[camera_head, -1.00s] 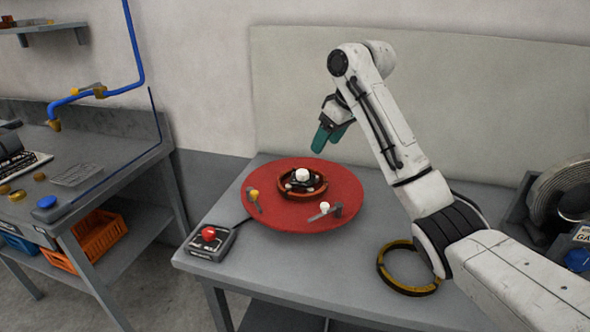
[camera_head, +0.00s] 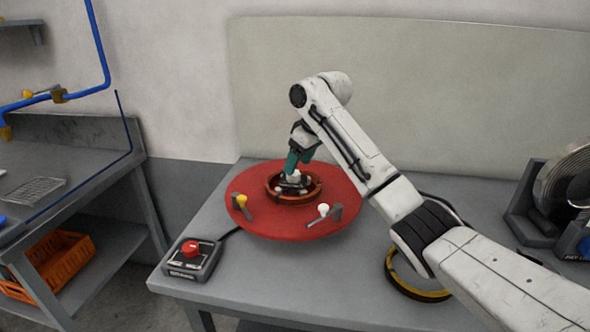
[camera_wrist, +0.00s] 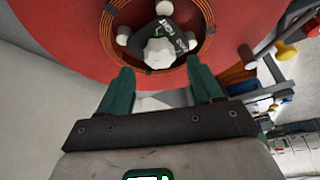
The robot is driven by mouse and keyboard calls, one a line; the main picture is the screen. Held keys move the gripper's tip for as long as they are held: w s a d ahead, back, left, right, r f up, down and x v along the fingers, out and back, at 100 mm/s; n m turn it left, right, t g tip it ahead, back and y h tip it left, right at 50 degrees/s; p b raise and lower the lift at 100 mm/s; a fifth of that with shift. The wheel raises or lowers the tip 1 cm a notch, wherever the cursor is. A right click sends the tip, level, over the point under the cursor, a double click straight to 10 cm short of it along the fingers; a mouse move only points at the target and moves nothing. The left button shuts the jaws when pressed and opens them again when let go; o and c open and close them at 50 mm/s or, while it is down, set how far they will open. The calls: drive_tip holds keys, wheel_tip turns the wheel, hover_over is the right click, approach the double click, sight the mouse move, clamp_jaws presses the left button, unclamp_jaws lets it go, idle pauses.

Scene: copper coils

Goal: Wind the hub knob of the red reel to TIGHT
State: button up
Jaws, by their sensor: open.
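The red reel (camera_head: 265,225) lies flat on the grey table, with a ring of copper coil around its centre. Its white hub knob (camera_head: 294,178) is in the middle, partly hidden by my gripper in the head view. In the wrist view the hub knob (camera_wrist: 158,52) sits beyond my fingertips, over a dark plate with partly legible white lettering. My gripper (camera_head: 299,160) has teal fingers and is just above the hub. In the wrist view my gripper (camera_wrist: 160,78) is open and empty, its fingers spread wider than the knob. I cannot tell the knob's setting.
A yellow-tipped post (camera_head: 241,200) and a white-tipped lever (camera_head: 323,209) stand on the reel. A control box with a red button (camera_head: 191,249) is at the table's front left. A yellow-black ring (camera_head: 420,293) lies at right, near my arm.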

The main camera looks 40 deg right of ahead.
sight(295, 173)
drive_tip(key=shift+x, duration=1.65)
drive_tip(key=shift+c, duration=0.5)
drive_tip(key=c, duration=1)
drive_tip(key=shift+o, duration=0.2)
drive_tip(key=shift+m+p, duration=0.3)
drive_tip(key=shift+p, duration=0.1)
